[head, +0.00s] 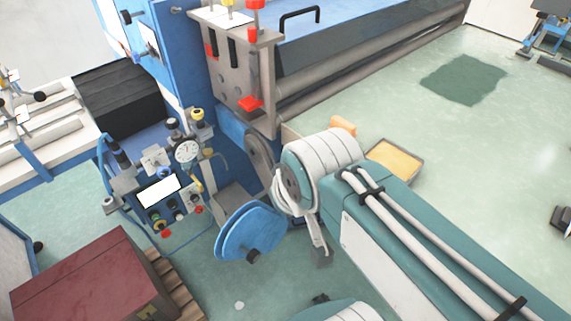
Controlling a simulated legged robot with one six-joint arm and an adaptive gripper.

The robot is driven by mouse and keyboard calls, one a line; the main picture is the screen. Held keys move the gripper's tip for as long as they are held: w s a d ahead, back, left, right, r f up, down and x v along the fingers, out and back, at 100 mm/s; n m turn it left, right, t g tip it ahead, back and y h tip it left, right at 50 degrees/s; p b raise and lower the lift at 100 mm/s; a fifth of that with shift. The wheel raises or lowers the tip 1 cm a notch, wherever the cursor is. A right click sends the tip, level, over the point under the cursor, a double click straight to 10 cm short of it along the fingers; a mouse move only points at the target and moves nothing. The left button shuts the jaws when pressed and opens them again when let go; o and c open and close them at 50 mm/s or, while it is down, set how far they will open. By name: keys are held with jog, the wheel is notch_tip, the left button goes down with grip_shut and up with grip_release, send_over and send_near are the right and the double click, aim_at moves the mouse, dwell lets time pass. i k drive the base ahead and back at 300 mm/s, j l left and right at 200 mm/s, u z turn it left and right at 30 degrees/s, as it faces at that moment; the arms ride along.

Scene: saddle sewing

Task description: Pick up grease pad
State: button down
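A flat yellow-orange pad (393,162) with a darker rim around it lies just beyond my arm, right of centre. It looks like the grease pad, though its label or texture is too small to tell. A small orange piece (343,126) shows behind the white-ringed joint of my arm, partly hidden by it. My teal arm with white cables reaches in from the lower right. I cannot make out my gripper's fingers, and I see nothing held.
A blue machine (177,45) with long grey rollers (375,68) stands behind. A control panel (165,195) with a gauge and blue discs (250,231) are left of my arm. A dark red box (90,280) sits lower left. Green floor (490,150) at right is mostly clear.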

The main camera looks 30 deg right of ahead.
aim_at(337, 121)
jog(key=i+l+z, duration=0.1)
jog(key=l+z, duration=0.25)
jog(key=i+l+z, duration=0.1)
jog(key=z, duration=0.25)
jog(key=l, duration=0.15)
